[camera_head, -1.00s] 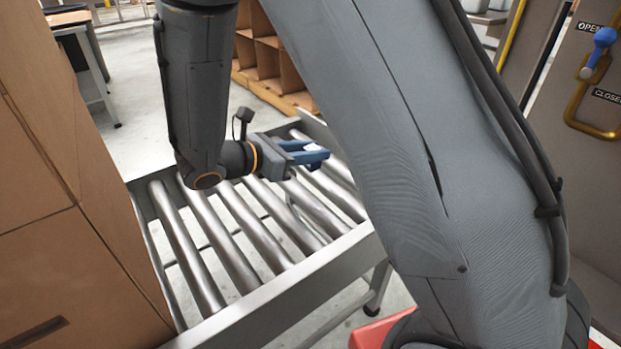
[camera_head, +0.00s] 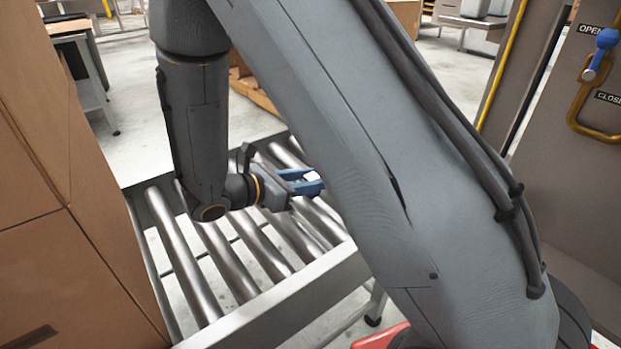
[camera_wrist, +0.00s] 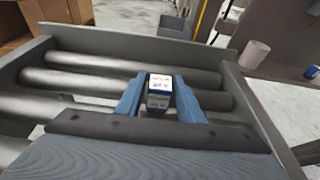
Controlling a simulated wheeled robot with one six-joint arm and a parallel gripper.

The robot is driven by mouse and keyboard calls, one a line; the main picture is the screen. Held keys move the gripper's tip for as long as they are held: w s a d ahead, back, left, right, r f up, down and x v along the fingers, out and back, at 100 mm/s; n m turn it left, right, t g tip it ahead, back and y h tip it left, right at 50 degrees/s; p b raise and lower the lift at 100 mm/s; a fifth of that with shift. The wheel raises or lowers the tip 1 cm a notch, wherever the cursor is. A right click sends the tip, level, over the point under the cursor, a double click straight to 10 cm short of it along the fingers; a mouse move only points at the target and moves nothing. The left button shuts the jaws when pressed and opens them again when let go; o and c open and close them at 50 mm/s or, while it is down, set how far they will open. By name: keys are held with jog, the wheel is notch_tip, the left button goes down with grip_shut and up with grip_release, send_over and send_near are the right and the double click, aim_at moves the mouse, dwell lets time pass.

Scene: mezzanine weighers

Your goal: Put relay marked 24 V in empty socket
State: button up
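My gripper (camera_head: 304,181) is over the roller conveyor, its blue fingers partly hidden behind my own arm in the head view. In the wrist view my gripper (camera_wrist: 159,88) is shut on a small relay (camera_wrist: 159,81), with one blue finger on each side. The relay has a white top with dark print and a blue side with a pale label. The print is too small to read surely as 24 V. A small white part of the relay also shows between the fingers in the head view. I see no socket in either view.
The roller conveyor (camera_head: 262,306) lies below my gripper. Brown cartons (camera_head: 70,240) stand close on the left. A white cup (camera_wrist: 254,54) shows in the wrist view.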

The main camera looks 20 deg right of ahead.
jog(key=shift+o, duration=0.9)
jog(key=shift+b, duration=0.4)
